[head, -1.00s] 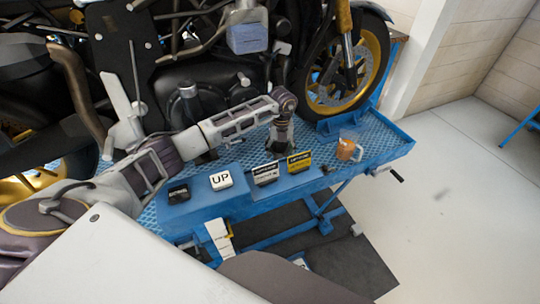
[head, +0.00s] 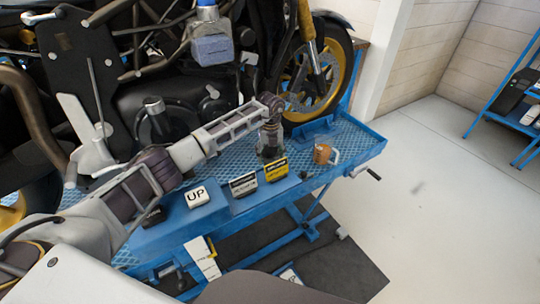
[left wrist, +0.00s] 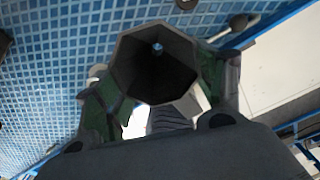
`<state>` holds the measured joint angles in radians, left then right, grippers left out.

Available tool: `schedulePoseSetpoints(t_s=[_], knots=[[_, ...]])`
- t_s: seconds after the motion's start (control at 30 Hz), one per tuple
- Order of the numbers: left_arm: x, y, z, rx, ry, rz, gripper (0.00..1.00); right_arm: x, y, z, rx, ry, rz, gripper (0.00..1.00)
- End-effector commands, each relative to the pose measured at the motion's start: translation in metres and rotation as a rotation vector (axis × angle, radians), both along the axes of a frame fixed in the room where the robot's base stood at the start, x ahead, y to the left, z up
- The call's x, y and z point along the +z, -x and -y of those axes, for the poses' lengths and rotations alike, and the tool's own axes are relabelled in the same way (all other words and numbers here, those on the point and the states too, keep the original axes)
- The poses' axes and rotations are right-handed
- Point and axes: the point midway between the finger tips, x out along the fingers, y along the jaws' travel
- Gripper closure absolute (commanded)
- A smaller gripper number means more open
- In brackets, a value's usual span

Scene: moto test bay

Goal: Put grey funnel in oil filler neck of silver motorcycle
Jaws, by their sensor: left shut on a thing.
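In the left wrist view the grey funnel (left wrist: 154,66) shows its wide, dark, many-sided mouth toward the camera, with a small light hole deep inside. My left gripper (left wrist: 152,100) is shut on it, a finger on each side. In the head view my left gripper (head: 271,140) is over the blue bench beside the front wheel; the funnel is hard to make out there. The motorcycle (head: 165,70) stands behind my arm, mostly dark in this view. A short upright cylinder with a silvery top (head: 153,104) is on its lower engine side; I cannot tell whether it is the oil filler neck.
The blue bench (head: 355,150) carries an orange mug (head: 322,153), a yellow and black label block (head: 276,169), a dark label block (head: 243,184) and a white UP block (head: 197,196). A crank handle juts from its right end. The floor at right is clear.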

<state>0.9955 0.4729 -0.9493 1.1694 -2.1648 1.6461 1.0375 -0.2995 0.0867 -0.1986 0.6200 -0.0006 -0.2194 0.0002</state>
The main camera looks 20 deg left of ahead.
Motion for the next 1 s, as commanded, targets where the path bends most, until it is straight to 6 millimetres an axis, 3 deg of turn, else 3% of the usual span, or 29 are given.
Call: schedulePoseSetpoints(t_s=[0.37, 1.0], knots=[[0.003, 0.000, 0.000, 0.000, 0.000, 0.000, 0.54, 0.002, -0.001, 0.002, 0.000, 0.002, 0.001, 0.60], [0.034, 0.000, 0.000, 0.000, 0.000, 0.001, 0.54, 0.022, -0.001, -0.009, -0.003, -0.009, 0.001, 0.60]])
